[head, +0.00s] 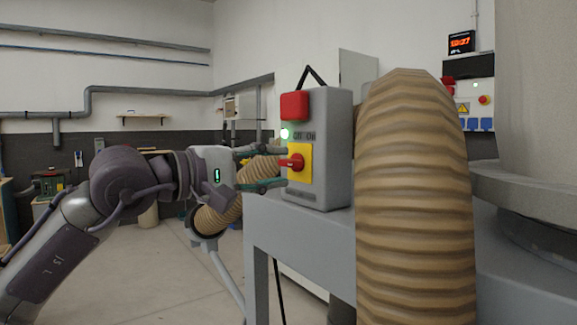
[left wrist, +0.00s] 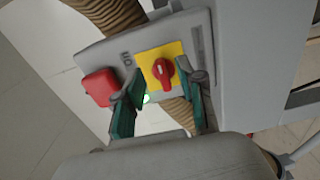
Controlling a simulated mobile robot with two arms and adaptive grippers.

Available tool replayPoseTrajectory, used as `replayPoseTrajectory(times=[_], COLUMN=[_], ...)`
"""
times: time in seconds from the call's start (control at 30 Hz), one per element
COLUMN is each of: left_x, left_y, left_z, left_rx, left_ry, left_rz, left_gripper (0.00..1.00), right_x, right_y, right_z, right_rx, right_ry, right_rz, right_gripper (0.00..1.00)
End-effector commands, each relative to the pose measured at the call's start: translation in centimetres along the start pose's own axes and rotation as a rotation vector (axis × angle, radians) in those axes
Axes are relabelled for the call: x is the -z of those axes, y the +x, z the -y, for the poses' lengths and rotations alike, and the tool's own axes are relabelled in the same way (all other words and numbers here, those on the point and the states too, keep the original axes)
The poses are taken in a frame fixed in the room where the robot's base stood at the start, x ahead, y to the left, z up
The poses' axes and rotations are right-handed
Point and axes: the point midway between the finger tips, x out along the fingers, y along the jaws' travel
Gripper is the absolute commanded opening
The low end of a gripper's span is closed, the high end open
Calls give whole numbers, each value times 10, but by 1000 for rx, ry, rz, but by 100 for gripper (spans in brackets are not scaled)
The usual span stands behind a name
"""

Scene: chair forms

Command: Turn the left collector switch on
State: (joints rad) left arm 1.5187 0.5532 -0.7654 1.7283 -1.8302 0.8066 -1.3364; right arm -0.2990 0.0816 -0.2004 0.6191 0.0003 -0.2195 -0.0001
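The collector switch is a grey box (head: 330,165) with a red block (head: 294,105) at its top and a yellow plate (head: 304,174) bearing a red rotary knob (head: 292,162). A round light (head: 284,133) on the box glows green. My left gripper (head: 283,167) is at the switch front, fingers apart, one above and one below the knob. In the left wrist view the green-padded fingers (left wrist: 160,72) are spread, with the red knob (left wrist: 163,73) between them and a gap on each side. My right gripper is not in view.
A ribbed tan hose (head: 413,190) stands just right of the switch box. The box rests on a grey metal frame (head: 258,225). Another panel (head: 477,100) with a red button is on the back wall at the right. Open floor (head: 150,270) lies to the left.

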Motion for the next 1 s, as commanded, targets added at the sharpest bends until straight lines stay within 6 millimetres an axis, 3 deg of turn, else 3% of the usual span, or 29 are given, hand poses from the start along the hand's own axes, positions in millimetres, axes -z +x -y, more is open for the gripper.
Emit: replayPoseTrajectory(times=[0.2, 0.43, 0.87, 1.0], left_x=[2, 1, 2, 25], left_y=[-48, -76, -78, -59], left_z=[0, 0, 3, 31], left_rx=[0, -1, -1, -14], left_ry=[2, 0, -24, -320], left_rz=[-4, -1, 6, 69], left_gripper=[39, 39, 39, 39], right_x=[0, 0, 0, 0], right_y=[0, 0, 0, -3], right_z=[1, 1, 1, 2], right_rx=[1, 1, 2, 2], right_ry=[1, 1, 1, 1], right_rz=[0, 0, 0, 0], right_gripper=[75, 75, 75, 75])
